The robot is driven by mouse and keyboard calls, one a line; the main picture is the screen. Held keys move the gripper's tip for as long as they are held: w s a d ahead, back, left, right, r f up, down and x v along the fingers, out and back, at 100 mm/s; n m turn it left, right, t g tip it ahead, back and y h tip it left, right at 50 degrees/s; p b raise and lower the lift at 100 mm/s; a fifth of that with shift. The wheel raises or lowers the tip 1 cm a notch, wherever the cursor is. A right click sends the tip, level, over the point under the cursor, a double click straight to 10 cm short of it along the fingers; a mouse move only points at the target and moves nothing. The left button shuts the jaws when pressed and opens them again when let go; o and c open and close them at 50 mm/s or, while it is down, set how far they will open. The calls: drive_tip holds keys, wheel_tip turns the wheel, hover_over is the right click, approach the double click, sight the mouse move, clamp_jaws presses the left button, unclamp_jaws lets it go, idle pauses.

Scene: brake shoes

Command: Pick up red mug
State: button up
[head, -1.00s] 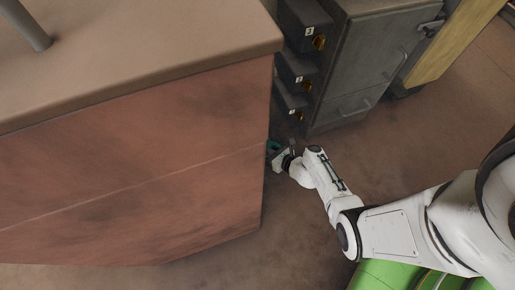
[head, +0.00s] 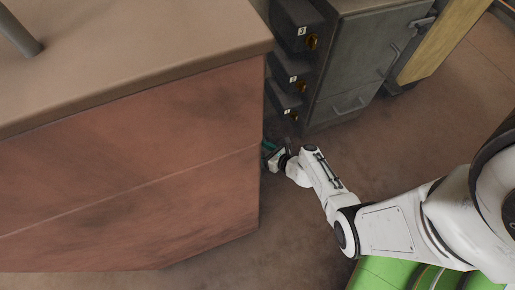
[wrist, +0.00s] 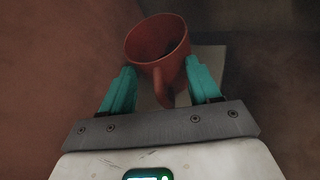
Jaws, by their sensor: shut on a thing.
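The red mug (wrist: 158,42) shows in the wrist view, with its open rim toward the camera and its handle pointing down the picture between the fingers. My gripper (wrist: 160,84) has teal fingers, one on each side of the mug, and is shut on it. In the head view my gripper (head: 269,148) is at the far side edge of the brown counter block, low near the floor. The mug is hidden there. What is inside the mug is too dark to tell.
A large brown counter (head: 130,150) with a pale top fills the left of the head view, close beside my gripper. A grey cabinet (head: 365,65) with numbered dark bins (head: 292,70) stands behind. A pale flat surface (wrist: 208,62) lies beyond the mug. Brown floor (head: 400,130) is open to the right.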

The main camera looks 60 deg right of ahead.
drive_tip(key=shift+r, duration=0.15)
clamp_jaws()
drive_tip(key=shift+r+p, duration=1.05)
drive_tip(key=shift+r, duration=0.05)
drive_tip(key=s+a+r+p, duration=0.2)
drive_tip(key=s+r+p, duration=0.3)
drive_tip(key=s, duration=0.1)
drive_tip(key=s+a+r+p, duration=0.2)
drive_tip(key=s+r+p, duration=0.3)
drive_tip(key=s, duration=0.2)
drive_tip(key=shift+a+r, duration=0.25)
drive_tip(key=shift+a, duration=0.05)
drive_tip(key=shift+s, duration=0.1)
